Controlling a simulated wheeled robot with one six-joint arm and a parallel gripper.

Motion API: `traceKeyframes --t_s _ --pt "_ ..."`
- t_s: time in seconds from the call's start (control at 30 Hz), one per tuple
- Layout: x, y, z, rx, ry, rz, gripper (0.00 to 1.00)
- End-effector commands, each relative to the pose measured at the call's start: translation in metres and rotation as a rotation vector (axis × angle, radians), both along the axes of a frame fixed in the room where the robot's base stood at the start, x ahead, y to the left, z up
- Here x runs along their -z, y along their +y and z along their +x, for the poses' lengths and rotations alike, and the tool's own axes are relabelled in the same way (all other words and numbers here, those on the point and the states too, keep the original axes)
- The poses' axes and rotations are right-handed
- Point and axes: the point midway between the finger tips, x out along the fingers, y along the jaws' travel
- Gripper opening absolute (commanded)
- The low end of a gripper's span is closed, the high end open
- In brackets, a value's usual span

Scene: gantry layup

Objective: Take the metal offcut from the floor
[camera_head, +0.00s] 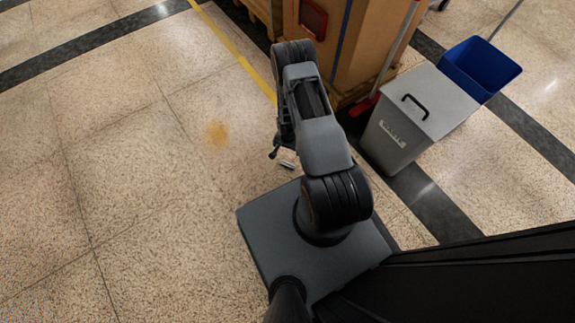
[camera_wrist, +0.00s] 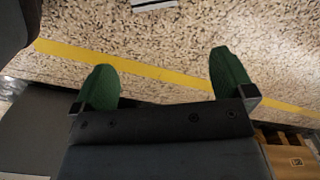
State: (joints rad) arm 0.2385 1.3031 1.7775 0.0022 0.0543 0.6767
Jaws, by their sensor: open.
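A small pale metallic piece, which looks like the metal offcut (camera_head: 287,159), lies on the speckled floor just in front of my base. In the wrist view the offcut (camera_wrist: 154,4) shows only in part, cut off by the top edge. My gripper (camera_wrist: 165,78) has its two green fingers spread wide, with only floor and a yellow line between them. The offcut lies beyond the fingertips in that view, apart from them. In the head view my gripper (camera_head: 275,152) is mostly hidden behind my arm, with a dark tip showing left of the offcut.
A large brown crate (camera_head: 352,45) stands beyond my arm. A grey lidded bin (camera_head: 390,140) and a blue bin (camera_head: 478,68) stand to the right. A red-ended pole (camera_head: 364,104) leans by the crate. A yellow line (camera_head: 235,52) crosses the floor.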

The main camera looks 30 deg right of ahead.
Motion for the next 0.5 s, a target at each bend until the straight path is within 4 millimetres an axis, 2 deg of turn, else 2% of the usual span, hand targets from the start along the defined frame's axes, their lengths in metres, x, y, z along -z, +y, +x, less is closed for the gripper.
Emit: traceKeyframes --t_s 0.13,0.3,0.5 --pt "0.028 0.000 -0.008 0.019 0.008 0.002 1.00" --pt "0.062 0.000 -0.009 0.022 0.006 0.002 1.00" --pt "0.090 0.000 -0.008 0.021 0.006 0.002 1.00"
